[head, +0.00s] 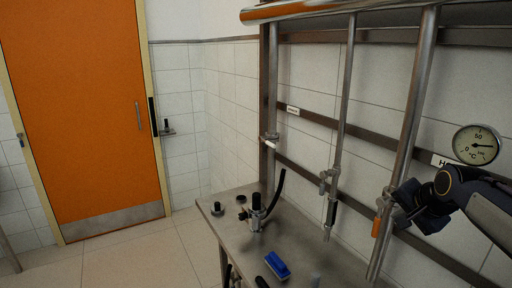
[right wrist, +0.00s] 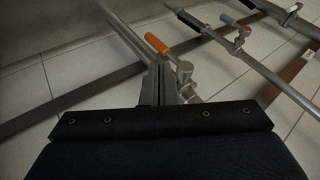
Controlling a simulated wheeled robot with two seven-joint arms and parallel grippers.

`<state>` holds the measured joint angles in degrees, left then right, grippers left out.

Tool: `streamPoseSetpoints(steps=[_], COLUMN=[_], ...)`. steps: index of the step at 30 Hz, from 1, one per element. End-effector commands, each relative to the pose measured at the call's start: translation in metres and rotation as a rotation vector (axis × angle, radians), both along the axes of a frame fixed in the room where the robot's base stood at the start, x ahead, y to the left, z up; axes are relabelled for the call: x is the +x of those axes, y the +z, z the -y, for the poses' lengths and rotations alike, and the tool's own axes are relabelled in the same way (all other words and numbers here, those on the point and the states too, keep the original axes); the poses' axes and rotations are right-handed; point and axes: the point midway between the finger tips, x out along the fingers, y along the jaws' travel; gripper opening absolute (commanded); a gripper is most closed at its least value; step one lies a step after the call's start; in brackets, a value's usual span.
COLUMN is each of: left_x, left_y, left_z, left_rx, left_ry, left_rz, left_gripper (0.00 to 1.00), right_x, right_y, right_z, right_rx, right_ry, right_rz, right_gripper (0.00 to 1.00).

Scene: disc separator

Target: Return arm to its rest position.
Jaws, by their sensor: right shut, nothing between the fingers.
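My right arm comes in from the right edge in the head view. Its dark gripper (head: 398,210) is beside the orange valve handle (head: 376,227) on the right-hand vertical pipe. In the right wrist view the gripper's fingers (right wrist: 167,84) are together with nothing held between them. The orange handle (right wrist: 157,43) shows just beyond the fingertips there; I cannot tell whether they touch. My left gripper is in neither view.
A steel table (head: 330,262) holds a black-and-metal fitting (head: 257,212) and a blue brush-like block (head: 277,264). Vertical pipes (head: 345,100) and a round temperature gauge (head: 476,145) are by the tiled wall. An orange door (head: 85,110) stands left, with open floor before it.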

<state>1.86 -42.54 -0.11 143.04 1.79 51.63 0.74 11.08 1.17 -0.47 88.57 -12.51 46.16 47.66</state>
Motion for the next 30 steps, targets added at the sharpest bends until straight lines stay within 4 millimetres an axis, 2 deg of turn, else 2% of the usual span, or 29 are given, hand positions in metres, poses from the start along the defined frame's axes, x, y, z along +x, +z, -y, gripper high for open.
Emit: streamPoseSetpoints(steps=[1,2,6,9,13,15,18,30], left_x=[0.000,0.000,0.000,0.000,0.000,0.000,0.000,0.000], left_y=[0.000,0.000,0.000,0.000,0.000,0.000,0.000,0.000], left_z=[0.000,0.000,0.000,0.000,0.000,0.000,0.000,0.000], left_rx=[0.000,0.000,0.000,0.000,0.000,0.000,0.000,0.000], left_ry=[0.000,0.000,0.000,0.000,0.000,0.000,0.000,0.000], left_rz=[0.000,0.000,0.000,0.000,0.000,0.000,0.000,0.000], left_gripper=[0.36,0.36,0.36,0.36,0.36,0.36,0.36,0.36], right_x=[-0.028,-0.045,-0.130,-0.184,-0.235,-0.254,-0.268,-0.272], right_y=[-0.002,-0.006,-0.036,-0.065,-0.100,-0.114,-0.127,-0.131], right_z=[-0.019,-0.030,-0.086,-0.121,-0.155,-0.167,-0.176,-0.179], right_rx=[-0.018,-0.032,-0.095,-0.136,-0.172,-0.186,-0.198,-0.202], right_ry=[0.073,0.125,0.386,0.558,0.733,0.797,0.850,0.869], right_rz=[-0.009,-0.019,-0.052,-0.064,-0.064,-0.063,-0.061,-0.061], right_gripper=[0.00,0.00,0.00,0.00,0.00,0.00,0.00,0.00])
